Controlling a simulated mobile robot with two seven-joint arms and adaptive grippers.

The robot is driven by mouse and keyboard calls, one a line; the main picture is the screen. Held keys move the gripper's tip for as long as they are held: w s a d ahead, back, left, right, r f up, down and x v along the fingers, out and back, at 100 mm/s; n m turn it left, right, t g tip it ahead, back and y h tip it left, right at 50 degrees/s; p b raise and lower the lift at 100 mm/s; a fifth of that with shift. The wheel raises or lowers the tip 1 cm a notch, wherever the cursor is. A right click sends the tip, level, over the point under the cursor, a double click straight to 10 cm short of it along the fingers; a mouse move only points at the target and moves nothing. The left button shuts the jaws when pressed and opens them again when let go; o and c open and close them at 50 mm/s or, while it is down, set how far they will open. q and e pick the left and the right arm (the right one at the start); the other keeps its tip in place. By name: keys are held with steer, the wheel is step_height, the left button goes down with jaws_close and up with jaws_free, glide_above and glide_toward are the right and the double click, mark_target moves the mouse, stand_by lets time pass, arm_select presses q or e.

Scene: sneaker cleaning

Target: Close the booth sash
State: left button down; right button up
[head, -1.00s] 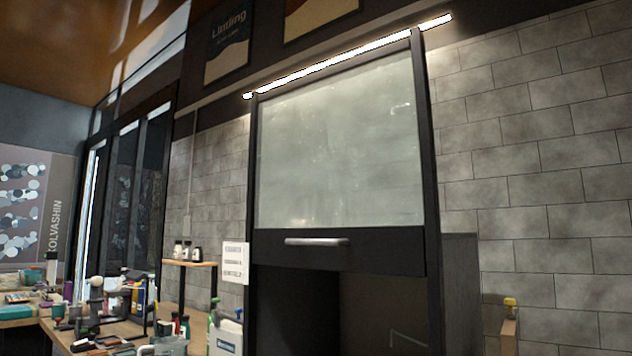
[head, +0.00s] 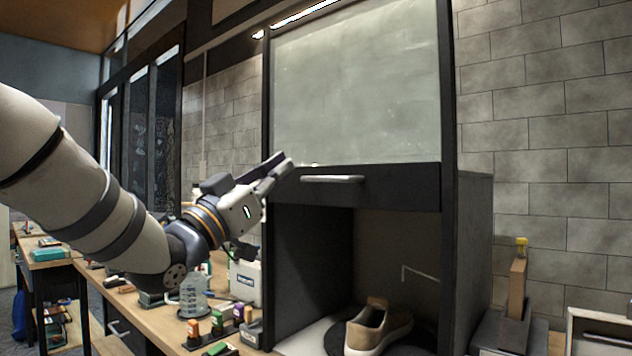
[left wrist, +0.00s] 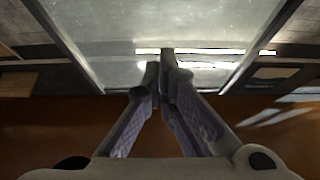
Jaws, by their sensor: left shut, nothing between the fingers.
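The booth sash (head: 365,90) is a pale glass pane in a dark frame. It is raised, and the booth below it is open. Its silver bar handle (head: 333,179) sits on the dark bottom rail (head: 405,186). My left gripper (head: 284,164) is shut and empty, just left of the handle and close to the rail's left end; I cannot tell whether it touches. In the left wrist view its fingertips (left wrist: 160,62) are together in front of the glass (left wrist: 160,22). My right gripper is not in view.
A tan sneaker (head: 378,327) stands inside the booth on a dark round surface. The workbench at left holds bottles, a white jug (head: 246,280) and several small items. A wooden block with a yellow top (head: 519,280) stands right of the booth.

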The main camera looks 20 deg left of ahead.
arm_select(q)
steer(key=w+d, duration=0.3)
steer(key=w, duration=0.6)
steer(key=shift+d+r, duration=0.15)
steer(key=shift+r, duration=0.3)
